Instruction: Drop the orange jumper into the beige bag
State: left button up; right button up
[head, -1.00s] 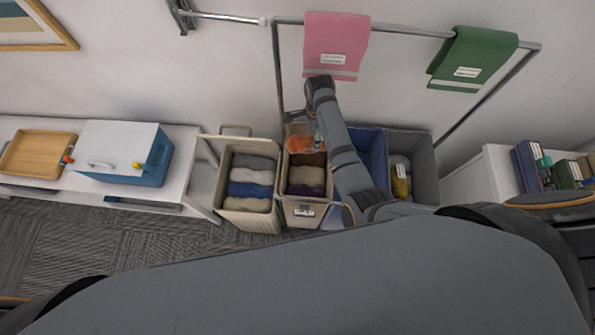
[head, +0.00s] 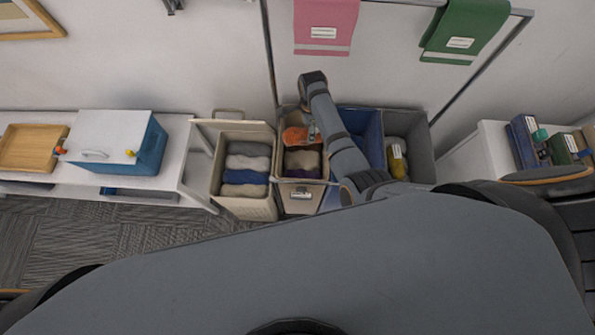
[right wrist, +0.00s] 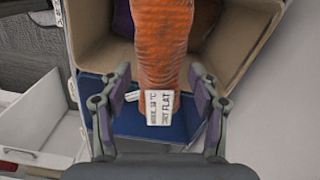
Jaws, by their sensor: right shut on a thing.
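The orange jumper (head: 295,136) hangs from my right gripper (head: 312,132), over the back part of a tan-beige bag (head: 301,195) with a label on its front. In the right wrist view the jumper (right wrist: 163,45) is long and knitted, with a white care label at the near end. It lies between the two fingers of my right gripper (right wrist: 160,75), with the open bag (right wrist: 95,45) beneath and beyond it. Folded brown, tan and purple clothes lie inside this bag. Whether the jumper touches them cannot be told. My left gripper is out of view.
A cream lidded hamper (head: 244,207) with folded clothes stands left of the bag. A blue bin (head: 362,122) and a grey bin (head: 420,150) with a yellow item stand to the right. Pink (head: 325,25) and green (head: 468,30) cloths hang on a rail behind.

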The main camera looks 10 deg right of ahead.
jog(key=o, duration=1.5)
jog(key=shift+w, duration=0.1)
notch_tip(320, 180, up, 8)
jog(key=shift+f, duration=0.25)
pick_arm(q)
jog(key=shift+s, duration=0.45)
